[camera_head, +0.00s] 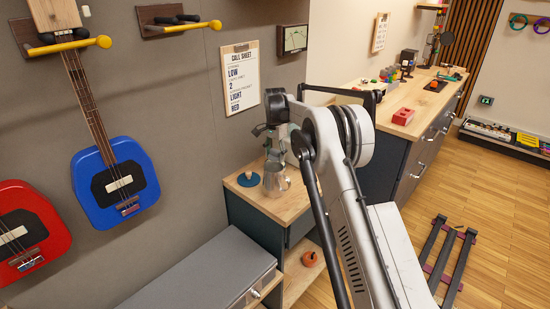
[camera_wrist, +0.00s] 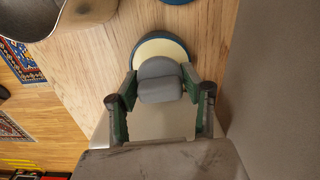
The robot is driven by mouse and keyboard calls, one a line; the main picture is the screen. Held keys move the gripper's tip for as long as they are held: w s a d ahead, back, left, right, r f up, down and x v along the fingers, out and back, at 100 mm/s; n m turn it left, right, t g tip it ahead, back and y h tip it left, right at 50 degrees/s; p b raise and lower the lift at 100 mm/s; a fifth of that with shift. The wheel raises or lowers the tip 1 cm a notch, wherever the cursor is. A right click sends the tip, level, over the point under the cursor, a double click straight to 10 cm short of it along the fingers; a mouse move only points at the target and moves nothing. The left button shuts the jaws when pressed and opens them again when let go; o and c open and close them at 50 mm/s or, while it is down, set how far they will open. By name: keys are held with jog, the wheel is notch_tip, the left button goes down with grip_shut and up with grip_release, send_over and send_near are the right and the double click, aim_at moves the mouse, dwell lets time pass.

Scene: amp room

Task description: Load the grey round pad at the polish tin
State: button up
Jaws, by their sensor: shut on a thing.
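My gripper (camera_wrist: 160,82) is shut on the grey round pad (camera_wrist: 160,68), which sits between its two green-lined fingers in the wrist view. Just beyond the pad is the polish tin (camera_wrist: 183,47), round, with a cream surface and a dark blue rim. The pad overlaps the lower part of the cream surface in the picture. I cannot tell whether it touches it.
A metal jug (camera_head: 275,179) stands on the cabinet, also at the wrist view's upper left (camera_wrist: 62,16). The wall with hanging guitars (camera_head: 115,182) is close behind. A grey-topped bench (camera_head: 205,274) stands in front.

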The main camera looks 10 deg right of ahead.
aim_at(275, 150)
jog(key=shift+r+p, duration=0.85)
jog(key=shift+r, duration=1.65)
